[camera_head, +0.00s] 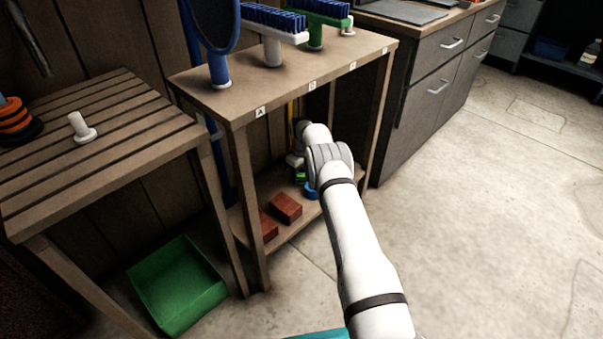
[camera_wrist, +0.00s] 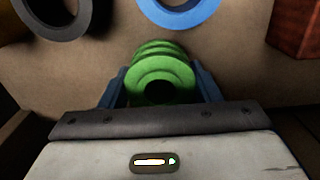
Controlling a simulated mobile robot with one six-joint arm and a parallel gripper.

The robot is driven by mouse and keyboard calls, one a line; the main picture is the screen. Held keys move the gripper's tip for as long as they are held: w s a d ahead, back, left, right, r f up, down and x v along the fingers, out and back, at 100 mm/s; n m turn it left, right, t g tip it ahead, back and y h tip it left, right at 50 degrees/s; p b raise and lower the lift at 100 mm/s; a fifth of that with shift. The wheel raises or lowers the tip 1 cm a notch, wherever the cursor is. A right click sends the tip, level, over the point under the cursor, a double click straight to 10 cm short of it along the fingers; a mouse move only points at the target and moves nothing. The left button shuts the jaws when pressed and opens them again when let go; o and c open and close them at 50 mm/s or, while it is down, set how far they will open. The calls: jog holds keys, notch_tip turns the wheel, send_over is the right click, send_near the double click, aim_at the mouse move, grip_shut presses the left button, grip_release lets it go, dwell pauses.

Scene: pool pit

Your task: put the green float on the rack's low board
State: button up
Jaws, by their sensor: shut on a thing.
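The green float (camera_wrist: 162,75), a ridged spool shape with a hole in its end, sits between the blue jaws of my gripper (camera_wrist: 165,88) in the wrist view. My gripper is shut on it. In the head view a small part of the green float (camera_head: 300,177) shows inside the rack, mostly hidden behind my arm. The float is over the rack's low board (camera_head: 292,230), whose bare wood (camera_wrist: 240,70) fills the wrist view behind it. I cannot tell whether the float touches the board.
On the low board are a blue ring (camera_wrist: 180,10), a dark grey ring (camera_wrist: 52,14) and red blocks (camera_head: 285,207). Brushes (camera_head: 272,45) stand on the rack's top board above my arm. A slatted table (camera_head: 100,150) and green bin (camera_head: 177,285) are at left.

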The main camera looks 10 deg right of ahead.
jog(key=shift+f, duration=0.1)
jog(key=o, duration=1.1)
